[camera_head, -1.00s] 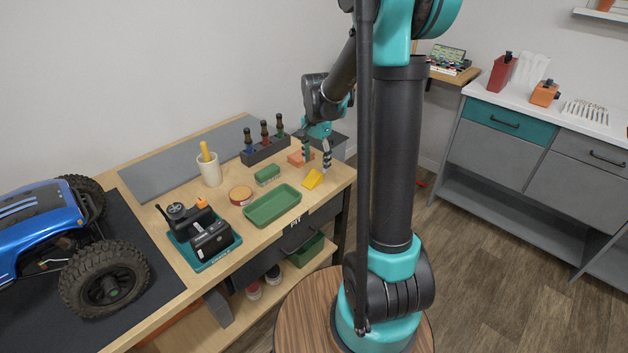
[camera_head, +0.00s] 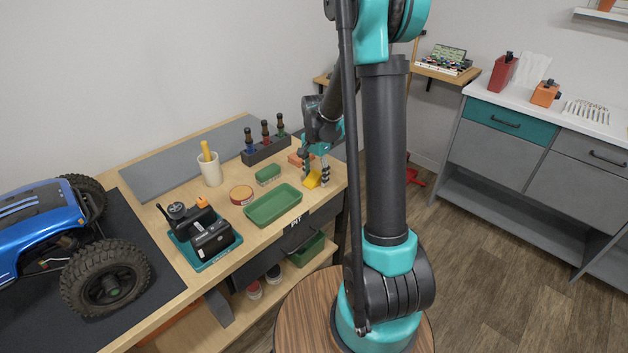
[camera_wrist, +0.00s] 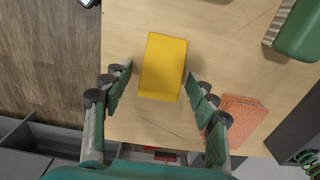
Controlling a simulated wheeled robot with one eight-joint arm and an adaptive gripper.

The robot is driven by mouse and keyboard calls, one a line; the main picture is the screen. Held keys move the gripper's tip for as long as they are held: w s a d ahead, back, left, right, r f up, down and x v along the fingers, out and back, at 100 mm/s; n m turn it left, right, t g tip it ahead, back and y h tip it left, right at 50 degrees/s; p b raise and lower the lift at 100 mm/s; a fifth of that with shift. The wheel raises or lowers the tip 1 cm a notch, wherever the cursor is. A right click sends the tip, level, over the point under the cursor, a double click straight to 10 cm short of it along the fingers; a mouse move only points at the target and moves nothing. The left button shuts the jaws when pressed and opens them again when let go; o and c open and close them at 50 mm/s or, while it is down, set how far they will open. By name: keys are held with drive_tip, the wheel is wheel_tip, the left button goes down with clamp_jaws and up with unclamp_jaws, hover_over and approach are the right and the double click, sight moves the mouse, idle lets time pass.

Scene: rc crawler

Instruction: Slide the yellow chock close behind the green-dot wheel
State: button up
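The yellow chock (camera_head: 312,180) lies on the wooden bench near its right front corner. In the wrist view the chock (camera_wrist: 163,67) is between and slightly ahead of my open fingers, with a gap on each side. My gripper (camera_head: 316,172) is low over the bench at the chock; its two fingers also show in the wrist view (camera_wrist: 155,90). The blue crawler (camera_head: 40,225) stands on a dark mat at the left. Its near wheel (camera_head: 105,278) has a small green dot (camera_head: 112,292) at the hub.
A green tray (camera_head: 273,206), a red-rimmed tin (camera_head: 241,195) and a teal caddy (camera_head: 207,246) with a radio lie between chock and crawler. A green brush (camera_head: 268,174) and an orange pad (camera_wrist: 238,115) are near the chock. The bench edge is close.

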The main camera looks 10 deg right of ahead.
drive_tip(key=c, duration=1.1)
drive_tip(key=shift+o, duration=0.2)
drive_tip(key=shift+r, duration=0.1)
